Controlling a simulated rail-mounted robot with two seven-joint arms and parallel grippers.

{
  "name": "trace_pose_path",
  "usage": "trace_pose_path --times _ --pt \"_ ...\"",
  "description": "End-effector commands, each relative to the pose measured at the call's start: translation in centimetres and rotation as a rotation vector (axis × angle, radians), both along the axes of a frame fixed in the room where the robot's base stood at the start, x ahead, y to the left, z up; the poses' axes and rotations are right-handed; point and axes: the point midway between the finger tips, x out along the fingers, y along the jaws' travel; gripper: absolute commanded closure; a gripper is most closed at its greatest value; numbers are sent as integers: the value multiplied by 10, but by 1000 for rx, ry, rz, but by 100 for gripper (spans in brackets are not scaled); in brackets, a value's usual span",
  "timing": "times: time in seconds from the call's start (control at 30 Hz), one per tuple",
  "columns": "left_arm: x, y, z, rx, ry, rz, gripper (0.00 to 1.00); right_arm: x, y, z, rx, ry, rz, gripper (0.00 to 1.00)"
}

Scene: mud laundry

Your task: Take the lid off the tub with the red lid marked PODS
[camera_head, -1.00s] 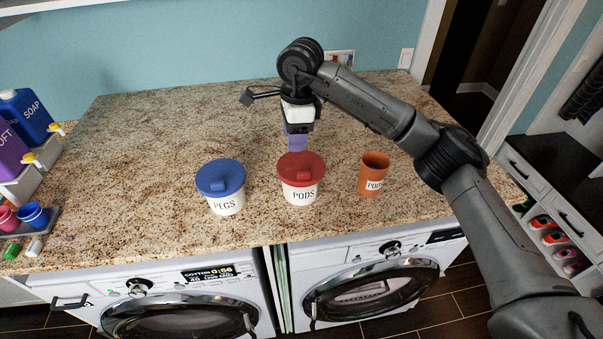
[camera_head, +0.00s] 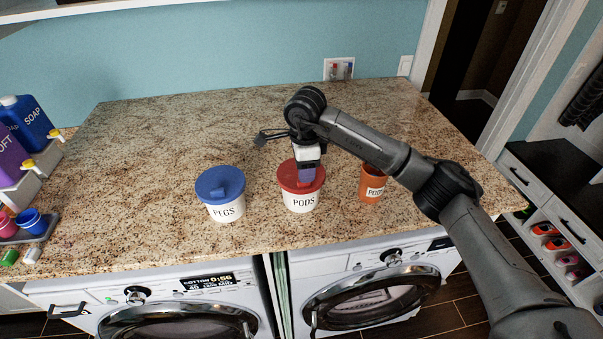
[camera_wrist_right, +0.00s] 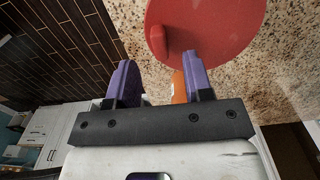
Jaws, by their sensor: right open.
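The white tub marked PODS (camera_head: 300,204) stands upright on the counter. Its round red lid (camera_head: 288,177) is seated on it. In the head view my right gripper (camera_head: 306,177) is over the lid, pointing down, and hides part of its top. In the right wrist view the red lid (camera_wrist_right: 215,25) is just beyond the purple fingers. Its raised handle (camera_wrist_right: 160,43) lies ahead of the gap between the fingertips. The right gripper is open and holds nothing; I cannot tell if it touches the lid. My left gripper is not in view.
A white tub marked PEGS with a blue lid (camera_head: 220,184) stands to the left. Soap bottles (camera_head: 27,118) stand at far left. The granite counter (camera_head: 170,130) is clear behind.

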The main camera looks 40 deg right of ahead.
Motion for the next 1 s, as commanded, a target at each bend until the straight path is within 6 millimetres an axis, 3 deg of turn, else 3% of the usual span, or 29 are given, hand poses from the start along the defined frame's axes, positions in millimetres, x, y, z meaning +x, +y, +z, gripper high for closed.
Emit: trace_pose_path --times 0.23,0.6,1.0 --pt "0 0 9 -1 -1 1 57 1 1 -30 1 3 -1 53" --pt "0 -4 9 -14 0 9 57 1 1 -37 0 0 0 53" --pt "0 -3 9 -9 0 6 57 1 1 -37 0 0 0 92"
